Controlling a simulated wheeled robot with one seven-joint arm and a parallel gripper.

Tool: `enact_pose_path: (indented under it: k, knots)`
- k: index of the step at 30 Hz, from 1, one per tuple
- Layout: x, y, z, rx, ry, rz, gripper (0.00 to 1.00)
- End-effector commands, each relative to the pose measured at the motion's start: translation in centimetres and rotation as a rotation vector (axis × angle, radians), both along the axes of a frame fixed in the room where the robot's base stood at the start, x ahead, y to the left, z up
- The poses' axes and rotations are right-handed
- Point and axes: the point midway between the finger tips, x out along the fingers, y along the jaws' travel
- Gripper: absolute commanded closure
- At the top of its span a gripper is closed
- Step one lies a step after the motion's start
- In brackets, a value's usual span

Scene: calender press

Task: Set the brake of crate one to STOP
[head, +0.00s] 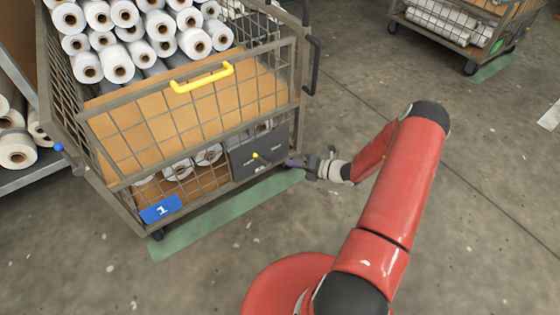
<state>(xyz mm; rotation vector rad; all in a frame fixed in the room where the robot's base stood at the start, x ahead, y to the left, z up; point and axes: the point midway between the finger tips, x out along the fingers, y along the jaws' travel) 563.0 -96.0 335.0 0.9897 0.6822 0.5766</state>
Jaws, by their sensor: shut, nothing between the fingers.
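Crate one (122,185) is a wire-mesh cart with a blue plate (161,209) marked 1 at its lower front left. A dark grey brake panel (245,165) sits at its lower front right. A small lever with a yellow tip (255,155) shows on the panel; its markings are too small to read. My gripper (288,162) is shut and empty, at the right part of the panel, to the right of the yellow tip. I cannot tell whether the fingers touch the panel or lever.
White rolls (150,35) fill the crate's top. A yellow handle (203,80) is on its upper front rail, a blue knob (58,147) at its left. A rack (35,178) with rolls stands left. Another cart (450,35) is at the back right. Floor right of my arm is clear.

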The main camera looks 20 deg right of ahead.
Motion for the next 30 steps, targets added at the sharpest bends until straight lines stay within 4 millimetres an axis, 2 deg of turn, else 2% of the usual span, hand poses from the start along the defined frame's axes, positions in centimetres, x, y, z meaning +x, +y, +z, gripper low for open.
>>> enact_pose_path:
  k: [4,9,26,30]
  knots:
    - [-1.5,-1.7,0.6,0.000,0.000,-0.002,1.00]
    - [-2.3,-2.4,0.9,0.001,0.001,0.001,1.00]
    - [-2.4,-2.5,1.0,0.000,0.000,0.002,1.00]
    - [-2.4,-1.8,2.6,-0.068,-0.040,0.069,1.00]
